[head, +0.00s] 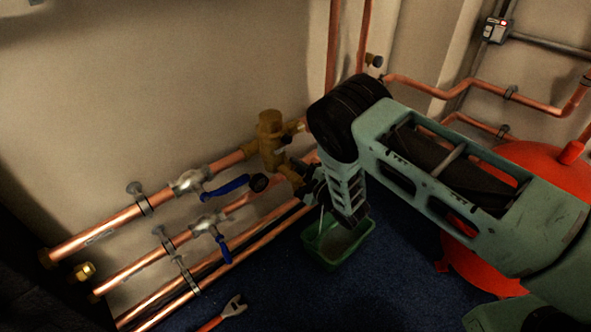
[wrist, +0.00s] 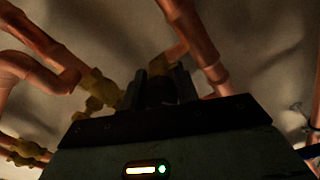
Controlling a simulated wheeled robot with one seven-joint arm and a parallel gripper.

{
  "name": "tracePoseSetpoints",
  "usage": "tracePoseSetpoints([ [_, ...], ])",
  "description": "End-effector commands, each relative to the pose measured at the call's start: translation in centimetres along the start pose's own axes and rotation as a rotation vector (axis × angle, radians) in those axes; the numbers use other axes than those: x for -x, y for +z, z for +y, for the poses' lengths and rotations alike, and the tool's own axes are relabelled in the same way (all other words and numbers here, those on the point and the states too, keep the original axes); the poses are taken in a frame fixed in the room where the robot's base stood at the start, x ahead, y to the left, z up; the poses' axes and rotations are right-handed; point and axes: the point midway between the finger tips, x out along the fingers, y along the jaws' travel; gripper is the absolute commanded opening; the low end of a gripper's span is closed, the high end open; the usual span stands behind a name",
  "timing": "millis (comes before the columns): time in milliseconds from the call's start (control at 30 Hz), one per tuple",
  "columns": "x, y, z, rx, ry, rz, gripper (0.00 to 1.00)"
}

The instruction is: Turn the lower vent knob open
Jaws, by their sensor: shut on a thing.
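A brass valve body (head: 270,142) sits on the copper pipes in the middle of the head view, with a dark round knob (head: 259,182) at its lower left. My gripper (head: 308,188) is at the lower right of this brass body, beside its lower branch. In the wrist view my gripper (wrist: 161,88) has its two dark fingers either side of a dark knob (wrist: 162,92), with a short brass-coloured stub behind it. The fingers are shut on this knob, which I take for the lower vent knob. In the head view my gripper hides it, and its turn angle cannot be told.
Two blue lever handles (head: 225,186) (head: 224,248) stick out from the pipes at left. A green tray (head: 331,262) is on the blue floor below my gripper. A red tank (head: 535,160) stands at right, behind my arm. A red-handled wrench (head: 226,311) lies in front.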

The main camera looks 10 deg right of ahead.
Motion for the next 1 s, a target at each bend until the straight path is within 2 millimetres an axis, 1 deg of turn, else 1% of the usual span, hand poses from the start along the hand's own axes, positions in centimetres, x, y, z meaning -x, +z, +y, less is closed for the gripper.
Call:
tracePoseSetpoints([
  [367,0.1,0.1,-0.1,0.004,-0.003,-0.002,0.08],
  [400,0.1,0.1,-0.1,0.004,-0.003,-0.002,0.41],
  [433,0.1,0.1,-0.1,0.004,-0.003,-0.002,0.5],
  [467,0.1,0.1,-0.1,0.004,-0.003,-0.002,0.52],
  [767,0.2,0.0,0.0,0.003,-0.002,-0.001,0.52],
  [867,0.9,0.0,0.0,0.002,-0.003,-0.003,0.52],
  [967,2.5,0.0,0.1,0.002,-0.004,-0.004,0.52],
  [1000,3.3,0.0,0.1,0.002,-0.005,-0.005,0.52],
])
